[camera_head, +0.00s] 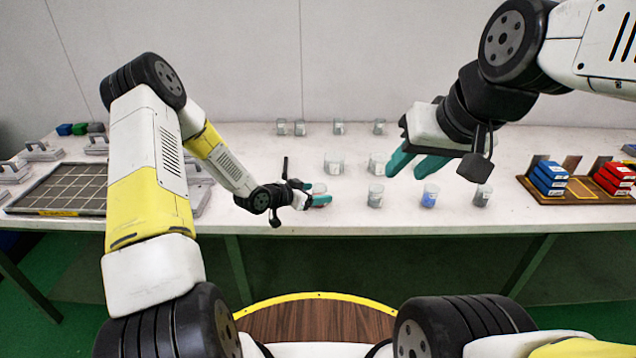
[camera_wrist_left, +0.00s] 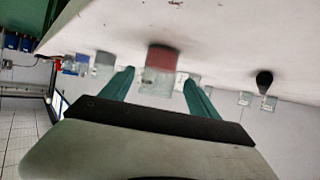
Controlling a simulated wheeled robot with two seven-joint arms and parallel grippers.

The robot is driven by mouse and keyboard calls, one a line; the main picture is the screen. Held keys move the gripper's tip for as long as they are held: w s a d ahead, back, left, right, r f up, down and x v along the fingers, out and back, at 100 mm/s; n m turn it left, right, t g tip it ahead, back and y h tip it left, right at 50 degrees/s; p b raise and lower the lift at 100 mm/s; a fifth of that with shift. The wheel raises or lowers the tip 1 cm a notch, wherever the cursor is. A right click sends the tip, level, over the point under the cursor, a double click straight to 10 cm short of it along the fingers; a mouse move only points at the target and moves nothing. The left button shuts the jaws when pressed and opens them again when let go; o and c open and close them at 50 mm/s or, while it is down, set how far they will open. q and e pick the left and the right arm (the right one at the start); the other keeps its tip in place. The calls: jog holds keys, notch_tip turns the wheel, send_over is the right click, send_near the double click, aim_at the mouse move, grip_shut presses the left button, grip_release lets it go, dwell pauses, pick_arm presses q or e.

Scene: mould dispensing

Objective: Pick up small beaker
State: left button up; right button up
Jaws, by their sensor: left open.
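A small clear beaker with a red content (camera_wrist_left: 163,60) shows upside down in the left wrist view, between and just beyond my left gripper's teal fingers (camera_wrist_left: 158,82). In the head view this beaker (camera_head: 321,199) stands at the left end of the front row, partly hidden by the fingers. My left gripper (camera_head: 316,193) is open and low over the table beside it; contact cannot be told. My right gripper (camera_head: 405,173) hangs above the beakers with its teal fingers apart and nothing visible between them.
Front-row beakers include a clear one (camera_head: 375,197), a blue one (camera_head: 430,197) and a grey one (camera_head: 482,196). A gridded tray (camera_head: 62,212) lies left; blue boxes (camera_head: 549,178) and red boxes (camera_head: 614,178) stand right.

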aim_at(324, 185)
pick_arm(q)
jog(key=x, duration=0.5)
jog(key=shift+s+f, duration=0.15)
jog(key=shift+f, duration=0.05)
jog(key=c, duration=1.5)
jog(key=shift+r, duration=0.1)
jog(key=shift+r, duration=0.5)
notch_tip(324, 185, up, 2)
jog(key=shift+r, duration=0.1)
jog(key=s+d+r, duration=0.1)
jog(key=s+d, duration=0.1)
jog(key=s, duration=0.5)
jog(key=s+d+r, duration=0.1)
jog(key=s+d, duration=0.1)
jog(key=s, duration=0.6)
jog(key=shift+s+a+r, duration=0.1)
jog(key=shift+s+r, duration=0.05)
jog(key=shift+r, duration=2.3)
jog(key=shift+s+a+r, duration=0.1)
jog(key=shift+s+r, duration=0.1)
jog(key=shift+r, duration=2.2)
